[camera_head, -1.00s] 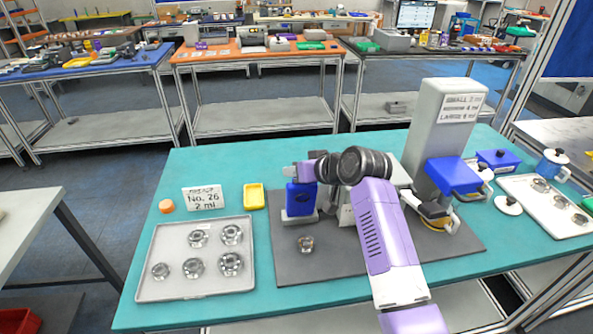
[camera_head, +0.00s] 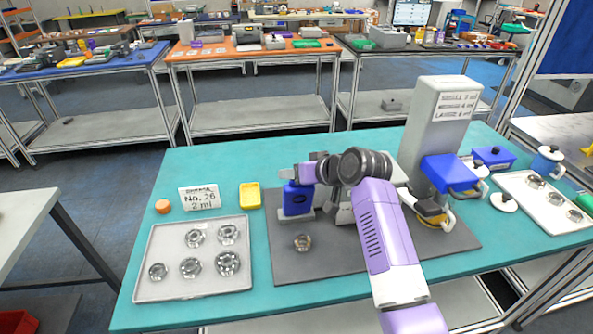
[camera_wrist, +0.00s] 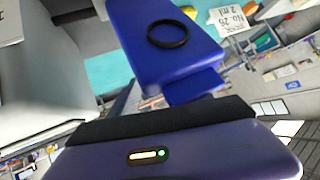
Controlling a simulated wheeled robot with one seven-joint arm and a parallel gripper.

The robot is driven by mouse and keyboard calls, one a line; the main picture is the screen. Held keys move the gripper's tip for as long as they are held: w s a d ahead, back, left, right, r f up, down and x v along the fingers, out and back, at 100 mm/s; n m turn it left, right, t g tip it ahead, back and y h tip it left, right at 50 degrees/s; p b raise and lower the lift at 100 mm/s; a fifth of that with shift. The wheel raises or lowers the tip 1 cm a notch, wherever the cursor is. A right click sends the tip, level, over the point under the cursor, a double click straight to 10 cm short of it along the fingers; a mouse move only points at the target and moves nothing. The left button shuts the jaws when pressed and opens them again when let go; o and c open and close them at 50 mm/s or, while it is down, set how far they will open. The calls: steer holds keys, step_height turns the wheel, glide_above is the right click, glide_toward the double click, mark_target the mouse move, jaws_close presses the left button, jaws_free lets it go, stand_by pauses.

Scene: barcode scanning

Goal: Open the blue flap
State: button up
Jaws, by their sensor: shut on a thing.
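The blue flap (camera_head: 298,200) stands upright at the left of a small grey device on the dark mat. In the wrist view, its blue body (camera_wrist: 165,50) carries a black ring, and a blue tab juts from its lower end towards my gripper. My gripper (camera_head: 301,174) is at the top of the blue part. In the wrist view, my gripper (camera_wrist: 185,103) is shut at that tab, with the black pad edge against it. The exact contact is partly hidden, and my arm covers much of the device.
A tall grey dispenser (camera_head: 436,120) with a blue block stands to the right. A grey tray (camera_head: 208,285) with several clear round parts lies at the left. A small metal part (camera_head: 303,243) sits on the dark mat (camera_head: 330,268). A yellow dish (camera_head: 250,195) and a sign (camera_head: 199,197) stand behind the tray.

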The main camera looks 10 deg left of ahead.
steer(key=s+d+r+p, duration=0.1)
steer(key=d+r+p, duration=0.2)
steer(key=r+p, duration=0.3)
step_height(320, 180, up, 2)
steer(key=shift+d, duration=0.35)
stand_by(0.3)
stand_by(0.5)
steer(key=b+v, duration=0.1)
steer(key=v, duration=0.7)
steer(key=shift+f, duration=0.15)
